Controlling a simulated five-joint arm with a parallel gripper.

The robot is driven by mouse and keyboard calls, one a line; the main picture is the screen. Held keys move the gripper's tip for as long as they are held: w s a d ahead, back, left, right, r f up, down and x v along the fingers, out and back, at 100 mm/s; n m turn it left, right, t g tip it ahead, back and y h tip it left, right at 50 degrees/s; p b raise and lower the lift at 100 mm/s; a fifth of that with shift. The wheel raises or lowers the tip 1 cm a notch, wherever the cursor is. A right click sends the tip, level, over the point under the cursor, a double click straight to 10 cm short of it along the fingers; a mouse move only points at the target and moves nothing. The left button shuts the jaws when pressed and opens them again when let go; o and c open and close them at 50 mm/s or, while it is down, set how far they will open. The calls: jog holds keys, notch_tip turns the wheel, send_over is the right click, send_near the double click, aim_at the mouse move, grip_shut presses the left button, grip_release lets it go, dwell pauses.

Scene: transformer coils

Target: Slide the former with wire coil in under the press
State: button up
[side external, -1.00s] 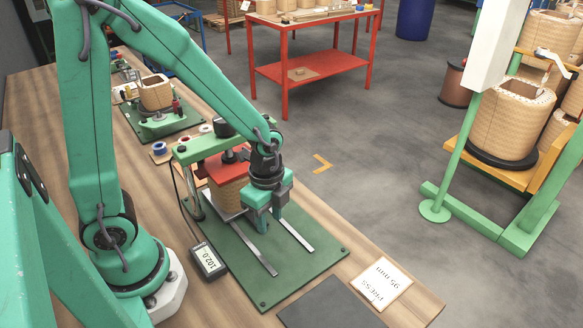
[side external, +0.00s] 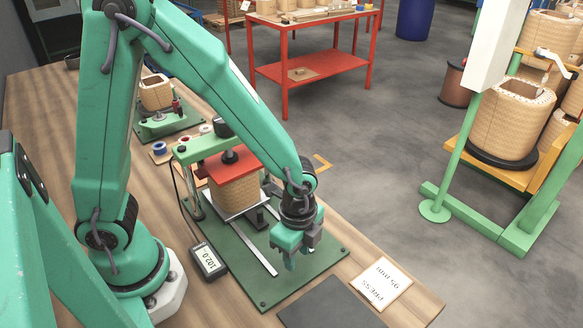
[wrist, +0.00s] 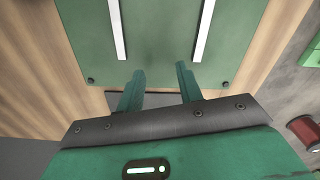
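The former with its tan wire coil (side external: 236,193) stands upright below the red plate (side external: 234,164) of the green-armed press (side external: 205,147). The plate lies at its top; I cannot tell whether they touch. The former is at the far end of the two pale rails (side external: 255,246) on the green baseplate (side external: 325,255). My gripper (side external: 298,258) is to the right of the former, clear of it, above the near end of the baseplate. In the wrist view my gripper's two fingers (wrist: 160,88) are apart with nothing between them. The former is outside that view.
A meter reading 102.0 (side external: 208,261) lies left of the baseplate. A card marked PRESS 95 mm (side external: 381,284) and a dark mat (side external: 330,304) lie at the near end of the wooden bench. Another wound former (side external: 155,92) stands on a fixture further back.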

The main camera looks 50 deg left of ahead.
jog(key=d, duration=0.3)
jog(key=shift+d, duration=0.2)
jog(key=shift+d+r, duration=0.2)
jog(key=shift+d, duration=0.1)
notch_tip(320, 180, up, 8)
jog(key=s+a+r+n+t, duration=0.2)
jog(key=a+r+n+t, duration=0.2)
jog(key=a+r+n, duration=0.6)
jog(key=shift+s+a+r+n+h, duration=0.35)
jog(key=shift+a+r, duration=0.15)
jog(key=shift+a, duration=1.4)
jog(key=s+a+r+n+t, duration=0.1)
jog(key=s+a+r+n, duration=0.1)
jog(key=s+a+n, duration=0.1)
jog(key=shift+s+a+r+n+t, duration=0.25)
jog(key=shift+a+n+t, duration=0.05)
jog(key=shift+a+n, duration=0.35)
